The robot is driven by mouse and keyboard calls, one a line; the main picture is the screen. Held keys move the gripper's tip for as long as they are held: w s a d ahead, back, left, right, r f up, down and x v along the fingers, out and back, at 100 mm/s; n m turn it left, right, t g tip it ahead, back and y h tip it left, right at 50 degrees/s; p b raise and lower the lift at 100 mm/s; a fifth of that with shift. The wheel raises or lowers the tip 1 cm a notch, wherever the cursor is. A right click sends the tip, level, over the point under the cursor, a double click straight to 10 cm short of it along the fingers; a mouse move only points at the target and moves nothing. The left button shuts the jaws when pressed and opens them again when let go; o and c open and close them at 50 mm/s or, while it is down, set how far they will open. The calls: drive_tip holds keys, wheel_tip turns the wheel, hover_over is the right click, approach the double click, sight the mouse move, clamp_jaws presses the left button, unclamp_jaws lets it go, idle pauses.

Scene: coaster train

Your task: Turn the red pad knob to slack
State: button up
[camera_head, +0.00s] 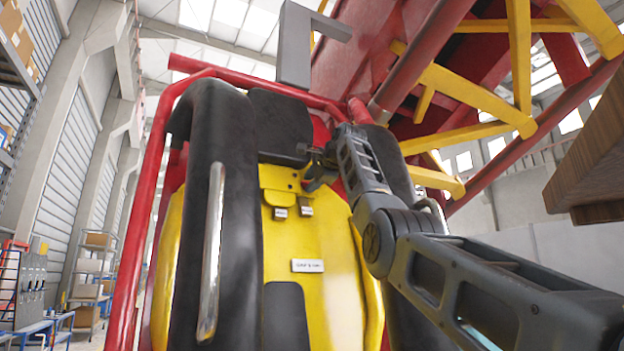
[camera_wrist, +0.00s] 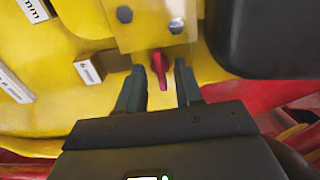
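The red pad knob (camera_wrist: 159,68) shows in the wrist view as a small red lever below a yellow bracket with dark bolts. It lies just beyond and between the two fingertips of my gripper (camera_wrist: 160,82). The fingers are apart, with a gap on each side of the knob, and nothing is held. In the head view my gripper (camera_head: 318,176) is at the upper right of the yellow seat back (camera_head: 315,250), and the knob is hidden there. Small labels (camera_wrist: 88,71) sit left of the knob; their text is too small or cut off to read.
A black padded restraint (camera_head: 222,180) with a metal bar stands left of the yellow panel. A dark block (camera_wrist: 262,38) lies close on the right in the wrist view. Red tubing (camera_head: 140,220) and yellow beams (camera_head: 470,90) surround the seat.

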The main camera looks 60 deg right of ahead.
clamp_jaws()
idle(0.3)
drive_tip(key=shift+n, duration=0.3)
drive_tip(key=n, duration=1.3)
idle(0.4)
idle(0.5)
unclamp_jaws()
